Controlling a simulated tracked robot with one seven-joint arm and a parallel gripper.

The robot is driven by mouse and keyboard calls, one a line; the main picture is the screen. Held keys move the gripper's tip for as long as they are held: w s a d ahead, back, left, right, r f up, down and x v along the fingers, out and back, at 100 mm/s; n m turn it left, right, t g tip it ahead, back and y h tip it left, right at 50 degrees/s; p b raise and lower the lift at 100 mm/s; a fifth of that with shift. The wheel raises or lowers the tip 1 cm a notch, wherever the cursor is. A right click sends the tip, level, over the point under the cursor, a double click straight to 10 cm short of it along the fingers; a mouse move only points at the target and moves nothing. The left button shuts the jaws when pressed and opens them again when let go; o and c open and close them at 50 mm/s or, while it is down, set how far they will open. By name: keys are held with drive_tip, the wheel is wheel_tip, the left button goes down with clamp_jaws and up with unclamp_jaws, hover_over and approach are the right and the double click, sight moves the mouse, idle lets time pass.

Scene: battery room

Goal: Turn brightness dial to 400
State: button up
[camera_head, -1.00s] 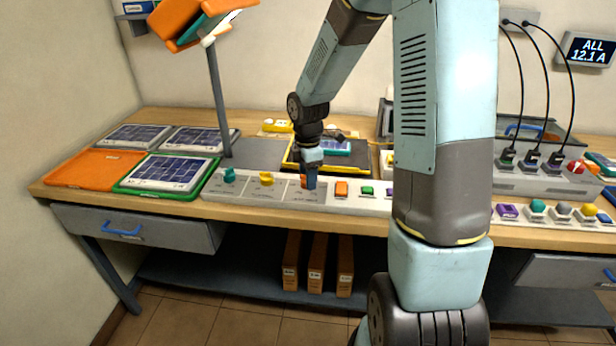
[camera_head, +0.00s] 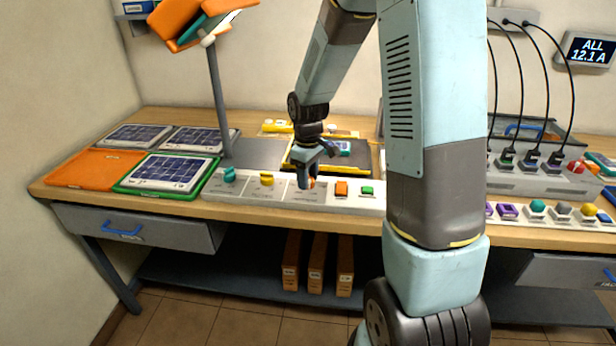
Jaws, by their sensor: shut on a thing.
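A long pale control panel (camera_head: 235,191) lies along the front of the bench. It carries a teal dial (camera_head: 229,174), a yellow dial (camera_head: 267,178) and an orange dial (camera_head: 312,182) from left to right. Their labels and scale marks are too small to read, so I cannot tell which is the brightness dial by name. My gripper (camera_head: 307,182) points down at the orange dial and is shut on it. The fingers hide most of this dial, and its pointer angle cannot be seen.
An orange button (camera_head: 341,188) and a green button (camera_head: 367,191) sit just right of my gripper. A lamp post (camera_head: 217,100) stands behind the panel at left. Solar panels in trays (camera_head: 120,186) lie at left. A yellow-edged dark tray (camera_head: 365,160) lies behind the gripper.

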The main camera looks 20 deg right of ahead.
drive_tip(key=m, duration=0.5)
drive_tip(key=shift+w+a+r+m, duration=0.1)
drive_tip(key=shift+w+m, duration=0.1)
drive_tip(key=shift+m, duration=0.1)
drive_tip(key=m, duration=1)
drive_tip(key=shift+m, duration=0.4)
drive_tip(key=m, duration=0.5)
drive_tip(key=shift+m, duration=0.4)
drive_tip(key=o, duration=1.1)
drive_tip(key=shift+s, duration=0.1)
drive_tip(key=shift+c, duration=0.2)
wheel_tip(320, 180, up, 14)
drive_tip(key=shift+f, duration=0.2)
